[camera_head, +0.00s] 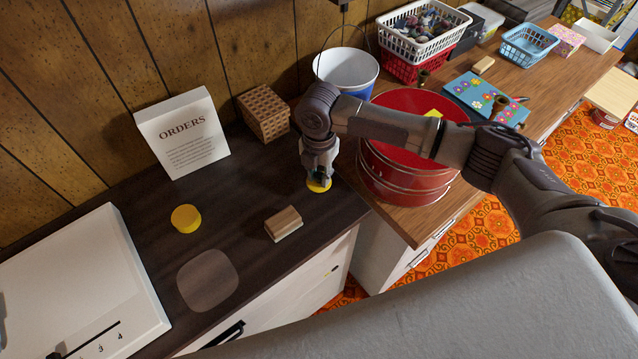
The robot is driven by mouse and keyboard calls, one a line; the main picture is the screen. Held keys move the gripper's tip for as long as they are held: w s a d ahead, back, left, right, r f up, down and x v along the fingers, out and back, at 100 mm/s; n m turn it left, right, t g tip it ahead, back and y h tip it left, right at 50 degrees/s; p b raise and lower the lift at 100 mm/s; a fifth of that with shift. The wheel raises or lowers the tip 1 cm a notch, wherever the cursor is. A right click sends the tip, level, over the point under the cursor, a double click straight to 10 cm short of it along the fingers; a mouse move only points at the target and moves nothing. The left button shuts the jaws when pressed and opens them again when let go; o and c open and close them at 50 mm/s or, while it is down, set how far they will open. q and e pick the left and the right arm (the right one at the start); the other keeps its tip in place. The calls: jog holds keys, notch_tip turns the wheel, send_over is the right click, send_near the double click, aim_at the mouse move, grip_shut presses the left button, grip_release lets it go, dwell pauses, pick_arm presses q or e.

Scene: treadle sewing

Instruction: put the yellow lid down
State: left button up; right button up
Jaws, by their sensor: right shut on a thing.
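The yellow lid (319,187) shows as a thin yellow disc under the fingers of my right gripper (318,178). The gripper points down and is shut on the lid, with its fingers covering most of the lid's top. The lid is over the right end of the dark counter (245,190); I cannot tell whether it touches the surface. A short round yellow container (186,218) stands on the counter to the left, apart from the gripper. My left gripper is not in view.
A small wooden block (284,224) lies between the yellow container and the lid. A red drum (405,180) is close on the right. The counter's front middle is clear.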

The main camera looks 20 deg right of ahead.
aim_at(319, 185)
jog(key=shift+f, duration=2.25)
jog(key=shift+f, duration=0.15)
jog(key=o, duration=0.9)
jog(key=shift+o, duration=0.2)
notch_tip(319, 185, up, 12)
jog(key=shift+r+b, duration=0.25)
jog(key=shift+b, duration=0.3)
